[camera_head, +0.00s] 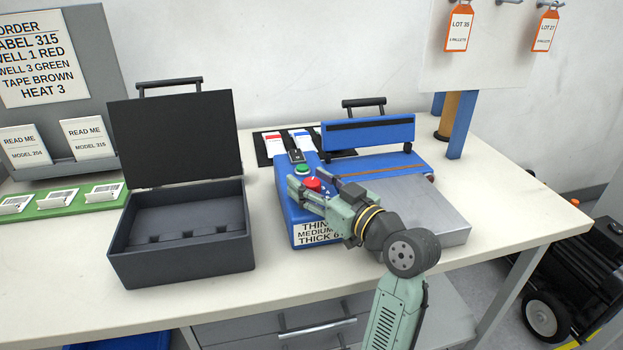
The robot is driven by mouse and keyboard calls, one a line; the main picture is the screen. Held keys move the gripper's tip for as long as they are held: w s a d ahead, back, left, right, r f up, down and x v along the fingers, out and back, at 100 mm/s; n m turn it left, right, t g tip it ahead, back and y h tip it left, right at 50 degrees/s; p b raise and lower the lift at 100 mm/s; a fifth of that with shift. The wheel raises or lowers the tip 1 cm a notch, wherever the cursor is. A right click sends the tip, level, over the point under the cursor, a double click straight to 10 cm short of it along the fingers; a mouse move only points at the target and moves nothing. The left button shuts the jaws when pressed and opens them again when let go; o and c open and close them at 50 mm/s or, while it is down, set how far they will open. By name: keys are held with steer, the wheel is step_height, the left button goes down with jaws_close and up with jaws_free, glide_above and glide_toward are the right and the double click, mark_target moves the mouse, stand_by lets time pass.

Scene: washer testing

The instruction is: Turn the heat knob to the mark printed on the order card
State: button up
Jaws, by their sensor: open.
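The order card (38,58) on the grey board at the left reads "HEAT 3" on its bottom line. The blue sealer (283,205) stands at the table's middle, with a red round part (313,184) and a green button (302,169) on top. A label (314,234) on its front reads thin, medium and thick, with the numbers partly hidden by my arm. My gripper (312,189) is open over the sealer's top, with its fingers around or beside the red part; contact cannot be told. I cannot make out a heat knob's pointer or scale.
An open black case (182,262) stands left of the sealer. A grey metal plate (436,215) lies to its right, partly behind my arm. A blue hinged bar (368,135) rises behind. READ ME cards (83,139) stand at the left. The front right tabletop is clear.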

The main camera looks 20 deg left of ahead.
steer(key=shift+c, duration=0.5)
steer(key=c, duration=1.1)
